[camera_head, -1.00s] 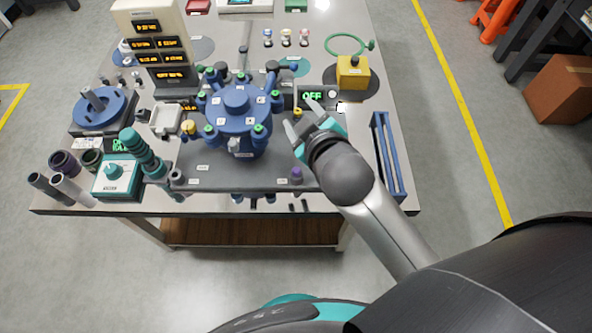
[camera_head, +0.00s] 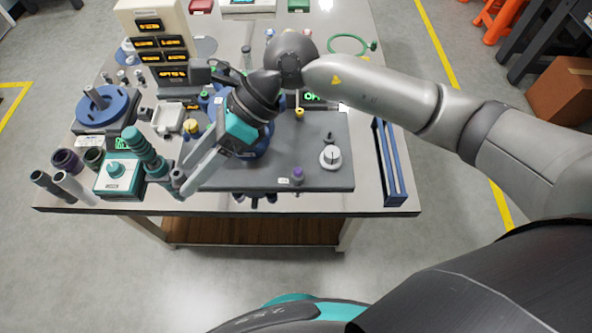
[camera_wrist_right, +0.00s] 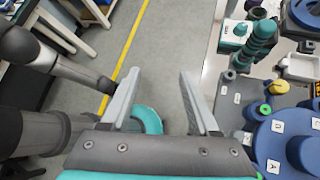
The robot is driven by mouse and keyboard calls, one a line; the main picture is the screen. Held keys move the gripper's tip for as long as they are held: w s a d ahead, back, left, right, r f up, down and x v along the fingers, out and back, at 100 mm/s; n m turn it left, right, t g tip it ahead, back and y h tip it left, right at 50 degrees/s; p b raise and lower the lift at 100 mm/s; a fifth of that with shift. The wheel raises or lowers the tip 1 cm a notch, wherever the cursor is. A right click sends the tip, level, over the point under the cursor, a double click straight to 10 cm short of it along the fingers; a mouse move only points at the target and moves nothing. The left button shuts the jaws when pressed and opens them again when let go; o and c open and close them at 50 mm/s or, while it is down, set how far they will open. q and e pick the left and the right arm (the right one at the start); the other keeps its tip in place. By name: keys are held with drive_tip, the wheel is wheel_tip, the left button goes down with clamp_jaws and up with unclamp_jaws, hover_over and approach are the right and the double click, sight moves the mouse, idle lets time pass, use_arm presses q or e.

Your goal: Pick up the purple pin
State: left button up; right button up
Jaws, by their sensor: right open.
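The purple pin (camera_head: 297,176) is small and stands upright near the front right edge of a dark grey base plate (camera_head: 325,178). My right gripper (camera_head: 188,172) is open and empty. It is over the plate's front left corner, well to the left of the pin, with fingers pointing down and left. In the right wrist view the open fingers (camera_wrist_right: 161,85) have nothing between them; the floor shows beyond, and I cannot make out the purple pin there. My right arm and gripper hide much of the blue round fixture (camera_head: 258,150). My left gripper is not in view.
A teal stacked post (camera_head: 146,150) and a teal box (camera_head: 119,176) stand left of the gripper. A white knob (camera_head: 330,157) sits on the plate behind the pin. A blue rack (camera_head: 391,165) lies to the right. The table's front edge is close to the plate.

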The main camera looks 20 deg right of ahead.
drive_tip(key=w+d+f+n+t+h, duration=0.1)
drive_tip(key=w+d+f+h, duration=0.15)
drive_tip(key=d, duration=0.25)
drive_tip(key=w+d+f+n+h, duration=0.1)
drive_tip(key=d+f+h, duration=0.1)
drive_tip(key=d+h, duration=0.15)
drive_tip(key=t+h, duration=0.1)
drive_tip(key=h, duration=0.3)
hover_over(298, 170)
wheel_tip(298, 170, down, 9)
drive_tip(key=shift+s+f+b, duration=0.15)
drive_tip(key=shift+f+b, duration=0.05)
drive_tip(key=shift+b, duration=0.2)
drive_tip(key=shift+w+f+b, duration=0.2)
drive_tip(key=shift+f+b, duration=0.15)
drive_tip(key=shift+f, duration=2.55)
drive_tip(key=shift+c, duration=0.2)
clamp_jaws()
